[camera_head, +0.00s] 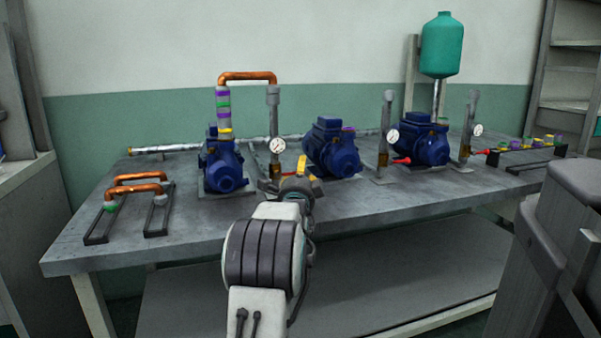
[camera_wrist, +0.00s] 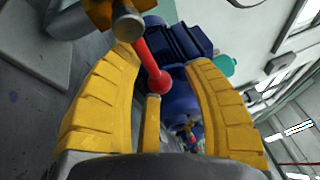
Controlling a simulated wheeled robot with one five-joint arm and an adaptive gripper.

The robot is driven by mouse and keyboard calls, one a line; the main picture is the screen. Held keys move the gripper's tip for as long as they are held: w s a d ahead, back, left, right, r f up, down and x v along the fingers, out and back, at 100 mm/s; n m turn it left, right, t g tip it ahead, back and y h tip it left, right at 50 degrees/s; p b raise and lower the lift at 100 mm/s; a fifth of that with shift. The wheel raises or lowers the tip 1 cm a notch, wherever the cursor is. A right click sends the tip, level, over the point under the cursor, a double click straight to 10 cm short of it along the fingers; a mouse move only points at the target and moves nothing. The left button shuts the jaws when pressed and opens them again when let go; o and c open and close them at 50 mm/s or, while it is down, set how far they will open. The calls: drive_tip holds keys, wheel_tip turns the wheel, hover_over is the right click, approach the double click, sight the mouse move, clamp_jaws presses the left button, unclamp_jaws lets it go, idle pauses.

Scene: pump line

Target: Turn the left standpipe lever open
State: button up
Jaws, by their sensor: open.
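My gripper (camera_head: 306,172) is beside the valve in the head view and hides most of the lever there. In the wrist view my gripper (camera_wrist: 163,60) is open, with the knob between its yellow fingers. I see no clear contact with either finger.
A gauge (camera_head: 277,146) is on the left standpipe. Blue pumps (camera_head: 222,165) (camera_head: 331,148) stand on either side. Two more standpipes (camera_head: 385,135) (camera_head: 469,125) with red levers are to the right. Copper pipes (camera_head: 137,183) lie on racks at the left. The table front (camera_head: 390,198) is clear.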

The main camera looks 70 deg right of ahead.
clamp_jaws()
idle(0.4)
drive_tip(key=shift+d+r, duration=0.1)
